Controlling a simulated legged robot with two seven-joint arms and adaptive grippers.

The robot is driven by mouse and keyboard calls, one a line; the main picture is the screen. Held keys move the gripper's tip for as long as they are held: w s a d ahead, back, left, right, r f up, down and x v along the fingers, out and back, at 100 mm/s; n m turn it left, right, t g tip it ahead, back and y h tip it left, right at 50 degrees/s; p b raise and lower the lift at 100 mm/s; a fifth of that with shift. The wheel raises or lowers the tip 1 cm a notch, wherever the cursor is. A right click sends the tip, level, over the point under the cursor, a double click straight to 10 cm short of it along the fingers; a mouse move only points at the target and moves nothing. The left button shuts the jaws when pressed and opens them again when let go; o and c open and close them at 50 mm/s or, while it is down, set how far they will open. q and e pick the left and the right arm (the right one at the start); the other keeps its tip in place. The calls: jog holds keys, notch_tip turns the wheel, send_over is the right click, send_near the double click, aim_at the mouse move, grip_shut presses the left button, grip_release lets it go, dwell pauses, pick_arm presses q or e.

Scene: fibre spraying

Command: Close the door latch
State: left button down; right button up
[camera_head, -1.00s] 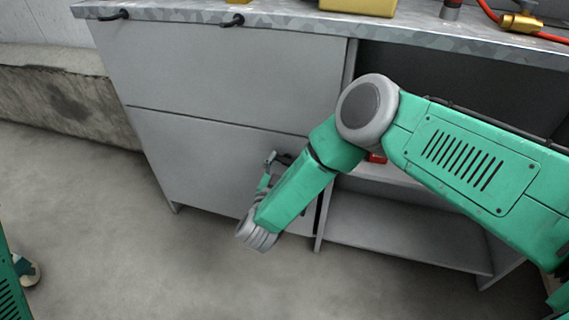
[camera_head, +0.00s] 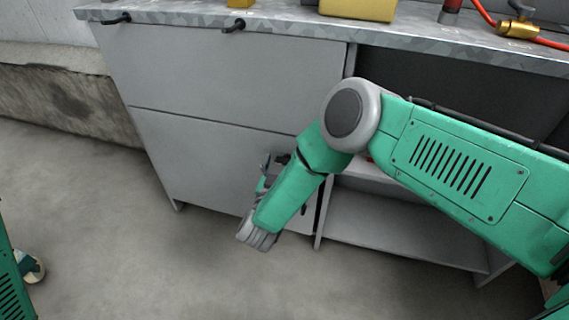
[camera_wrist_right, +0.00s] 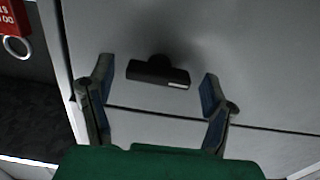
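The latch (camera_wrist_right: 158,73) is a short black handle on the grey door (camera_wrist_right: 250,60) in the right wrist view. Its bar lies nearly level, tilted slightly down to the right. My right gripper (camera_wrist_right: 156,79) is open, with one finger on each side of the latch and a visible gap to both. Whether the fingertips touch the door is not clear. In the head view the latch (camera_head: 283,159) is a small dark shape on the cabinet front, partly hidden by my right gripper (camera_head: 268,166) and forearm. My left gripper is not in view.
The cabinet's open shelves (camera_head: 400,230) lie right of the door. A red box (camera_wrist_right: 14,16) with a ring shows at the wrist view's upper left. Two black handles (camera_head: 233,26) sit under the worktop (camera_head: 280,20).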

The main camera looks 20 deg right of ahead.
jog(key=v, duration=1.2)
jog(key=shift+f, duration=0.1)
